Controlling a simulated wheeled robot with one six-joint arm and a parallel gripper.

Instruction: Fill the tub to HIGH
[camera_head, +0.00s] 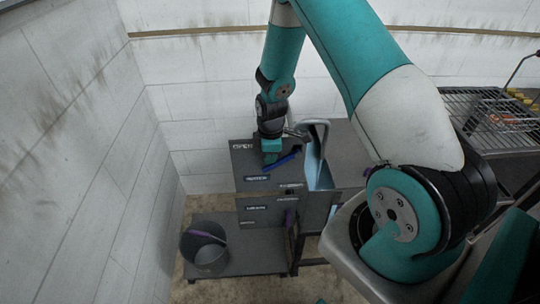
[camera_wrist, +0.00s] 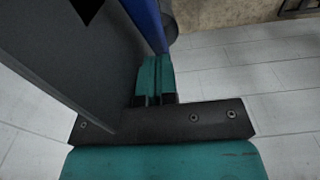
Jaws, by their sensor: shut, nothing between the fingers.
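A dark round tub (camera_head: 196,252) stands on a low shelf at the lower left, with a purple strip inside it. A grey panel (camera_head: 244,182) with white labels stands above and behind it; most labels are too small to read. A blue bar (camera_head: 283,161) lies tilted across the panel's upper part. My gripper (camera_head: 270,158) is shut and empty at the left end of this bar. In the wrist view the shut fingers (camera_wrist: 155,80) point along the dark panel (camera_wrist: 75,50), close beside the blue bar (camera_wrist: 147,22). I cannot tell whether they touch it.
A curved grey spout (camera_head: 318,124) rises behind the panel, with a pale blue surface (camera_head: 321,172) below it. A grey low shelf (camera_head: 250,250) carries the tub. White walls close off the left and back. A wire rack (camera_head: 490,120) stands at the right.

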